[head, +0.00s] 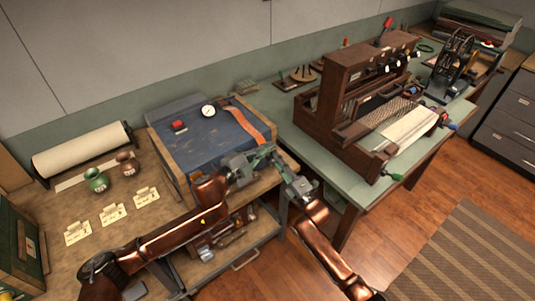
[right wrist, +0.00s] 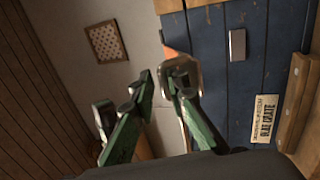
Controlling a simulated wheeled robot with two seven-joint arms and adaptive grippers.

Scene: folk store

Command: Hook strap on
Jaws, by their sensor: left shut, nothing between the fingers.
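An orange strap (head: 246,124) lies across the top right of the blue crate (head: 205,150) and runs towards my grippers. In the right wrist view a short piece of the strap (right wrist: 172,51) shows above a metal loop (right wrist: 194,76), which overlaps the tip of one green finger. My left gripper (head: 264,153) is shut and empty over the crate's near right corner. My right gripper (head: 279,161) is just right of it, beside that corner; in its wrist view its fingers (right wrist: 163,75) are apart. Whether the loop touches the finger is unclear. No hook is clearly visible.
The crate stands on the left bench, with a gauge (head: 208,111) on its top. A paper roll (head: 82,149), a green jar (head: 96,181) and several cards (head: 112,214) are to its left. A wooden loom (head: 350,95) stands on the right table.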

